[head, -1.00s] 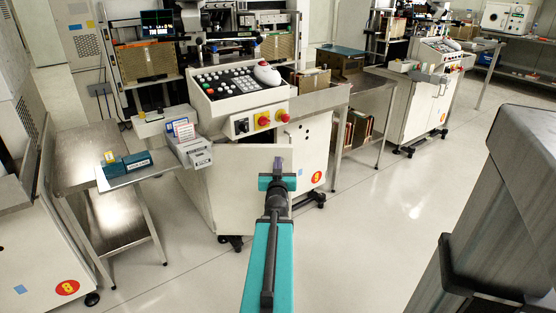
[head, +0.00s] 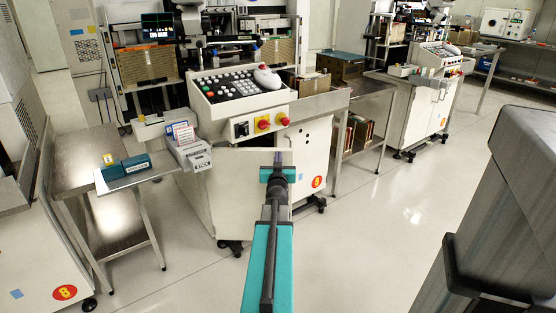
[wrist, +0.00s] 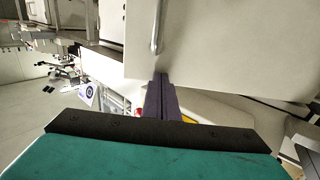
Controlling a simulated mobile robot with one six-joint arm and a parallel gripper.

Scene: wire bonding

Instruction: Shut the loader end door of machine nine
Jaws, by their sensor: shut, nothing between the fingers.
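Machine nine (head: 303,140) stands in the middle of the head view, with a red 9 disc (head: 317,182) low on its white cabinet. A plain white door panel (head: 252,172) stands open at its front, left of the disc. My gripper (head: 278,163) is shut and empty at the panel's right part, partly covering it. In the wrist view a white panel (wrist: 225,45) with a metal bar handle (wrist: 156,30) fills the upper right. My dark fingers (wrist: 161,98) are together at its lower edge; I cannot tell whether they touch it.
A control panel with buttons (head: 240,87) juts out above the door. Steel tables stand left (head: 85,160) and right (head: 372,88). Machine eight (head: 35,265) is at the lower left. The floor (head: 370,230) at right is open.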

